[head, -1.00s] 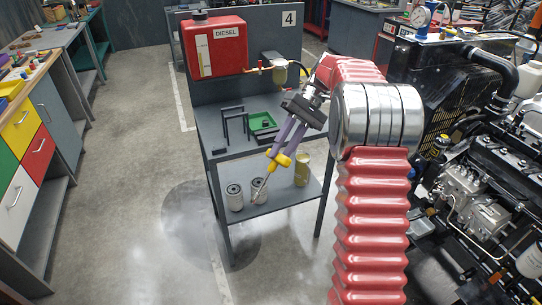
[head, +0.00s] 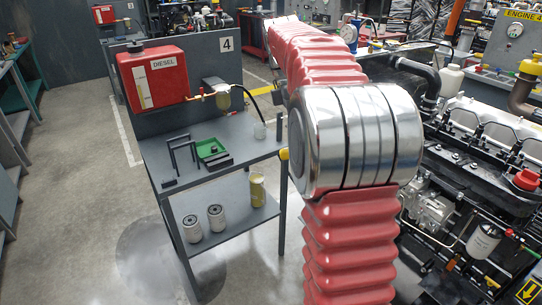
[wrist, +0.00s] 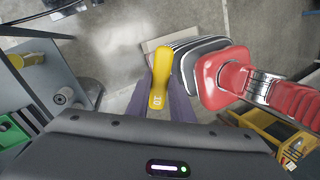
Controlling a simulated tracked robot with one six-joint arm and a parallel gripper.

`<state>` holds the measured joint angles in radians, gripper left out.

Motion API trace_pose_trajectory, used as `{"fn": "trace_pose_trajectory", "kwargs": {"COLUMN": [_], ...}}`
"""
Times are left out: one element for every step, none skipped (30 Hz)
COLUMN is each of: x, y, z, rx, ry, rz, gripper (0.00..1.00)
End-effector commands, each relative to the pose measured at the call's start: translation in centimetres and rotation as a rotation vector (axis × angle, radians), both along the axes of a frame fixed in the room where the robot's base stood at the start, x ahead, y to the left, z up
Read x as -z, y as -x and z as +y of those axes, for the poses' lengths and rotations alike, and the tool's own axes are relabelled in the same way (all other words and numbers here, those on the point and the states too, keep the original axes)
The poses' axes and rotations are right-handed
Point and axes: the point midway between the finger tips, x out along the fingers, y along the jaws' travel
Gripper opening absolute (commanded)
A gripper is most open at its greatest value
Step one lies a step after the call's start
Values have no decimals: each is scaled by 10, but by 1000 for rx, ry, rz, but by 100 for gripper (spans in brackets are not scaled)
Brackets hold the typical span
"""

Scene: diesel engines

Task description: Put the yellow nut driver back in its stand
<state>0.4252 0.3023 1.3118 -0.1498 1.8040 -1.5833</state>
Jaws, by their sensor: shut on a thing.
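The yellow nut driver (wrist: 160,70) shows in the wrist view, its yellow handle between the two purple fingers of my gripper (wrist: 162,100). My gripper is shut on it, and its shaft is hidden. In the head view my arm hides the gripper; only a small yellow bit (head: 284,154) shows at the arm's left edge, likely the driver. A dark upright frame (head: 182,152), which looks like the stand, is on the grey bench (head: 225,172), left of the arm. I see no tool in it.
White filters (head: 216,217) and a yellow can (head: 257,190) are on the lower shelf. An engine (head: 480,170) stands at the right.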

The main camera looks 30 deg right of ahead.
Motion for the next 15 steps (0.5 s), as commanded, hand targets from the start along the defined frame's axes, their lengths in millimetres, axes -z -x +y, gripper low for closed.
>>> {"fn": "trace_pose_trajectory", "kwargs": {"x": [-12, -18, -27, -34, -40, -49, -56, -62, -71, -78, -85, -94, -101, -109, -118], "y": [10, 15, 22, 28, 33, 40, 46, 52, 59, 64, 70, 78, 84, 90, 97], "z": [-14, -21, -31, -38, -45, -54, -61, -67, -75, -80, -86, -93, -97, -102, -108], "rx": [-28, -50, -75, -95, -110, -130, -141, -153, -164, -172, -178, -187, -190, -195, -198], "ry": [2, 1, -3, -5, -8, -11, -13, -15, -20, -22, -25, -27, -30, -32, -35], "rz": [-32, -51, -75, -93, -109, -130, -145, -159, -176, -190, -202, -218, -229, -241, -253], "gripper": [0, 0, 0, 0, 0, 0, 0, 0, 0, 0, 0, 0, 0, 0, 0]}}
